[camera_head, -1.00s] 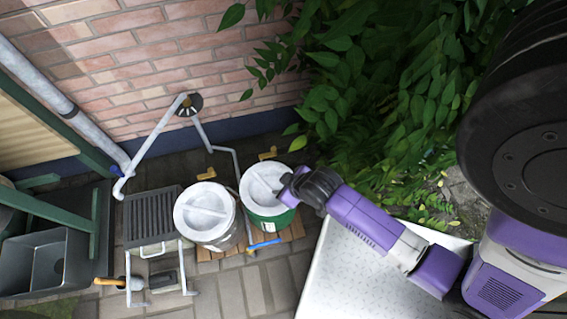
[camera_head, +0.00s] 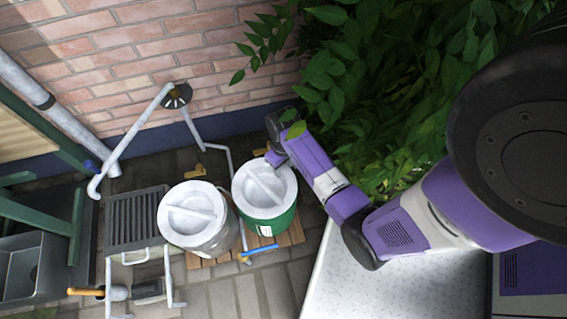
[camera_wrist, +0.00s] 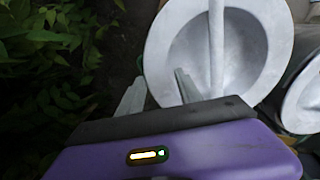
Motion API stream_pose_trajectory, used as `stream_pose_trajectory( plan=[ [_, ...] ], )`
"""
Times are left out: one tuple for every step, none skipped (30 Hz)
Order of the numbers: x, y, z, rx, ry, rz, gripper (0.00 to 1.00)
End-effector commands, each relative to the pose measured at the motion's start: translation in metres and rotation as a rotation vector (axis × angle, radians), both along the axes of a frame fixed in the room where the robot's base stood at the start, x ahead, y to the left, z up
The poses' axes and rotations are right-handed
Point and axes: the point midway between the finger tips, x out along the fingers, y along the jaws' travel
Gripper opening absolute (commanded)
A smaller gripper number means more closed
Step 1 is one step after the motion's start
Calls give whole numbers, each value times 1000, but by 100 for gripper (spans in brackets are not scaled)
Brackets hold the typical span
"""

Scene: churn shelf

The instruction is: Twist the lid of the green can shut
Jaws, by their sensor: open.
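The green can (camera_head: 268,225) stands on wooden slats, with its white lid (camera_head: 258,196) on top. The lid has a raised bar handle (camera_head: 265,186) across it. In the wrist view the lid (camera_wrist: 180,55) is close, with the bar (camera_wrist: 216,45) running up and down. My gripper (camera_wrist: 158,85) is open and empty. Its two fingers point at the lid's near edge, left of the bar, not around it. In the head view my gripper (camera_head: 274,158) is at the back right rim of the lid; whether it touches cannot be told.
A grey can (camera_head: 208,238) with a similar white lid (camera_head: 192,212) stands close on the left. A brass tap (camera_head: 264,153) and a grey pipe (camera_head: 232,165) are behind. Leafy plants (camera_head: 370,100) crowd the right. A speckled white tabletop (camera_head: 400,290) lies in front right.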

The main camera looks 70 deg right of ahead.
Motion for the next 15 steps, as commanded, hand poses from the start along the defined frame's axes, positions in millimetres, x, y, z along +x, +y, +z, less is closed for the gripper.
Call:
stream_pose_trajectory(
  plan=[
    [0,0,-11,0,0,0,42],
    [0,0,-15,0,1,0,42],
    [0,0,-19,0,1,1,42],
    [0,0,-22,0,0,1,42],
    [0,0,-24,0,-1,1,42],
    [0,0,-27,0,-1,1,42],
    [0,0,-28,0,-1,1,42],
    [0,0,-30,0,-1,1,42],
    [0,0,-31,0,-1,1,42],
    [0,0,-31,0,-1,1,42],
    [0,0,-32,-1,0,1,42],
    [0,0,-32,-1,0,1,42],
    [0,0,-32,-1,0,1,42],
    [0,0,-32,-1,0,1,42],
    [0,0,-32,-1,0,1,42]
  ],
)
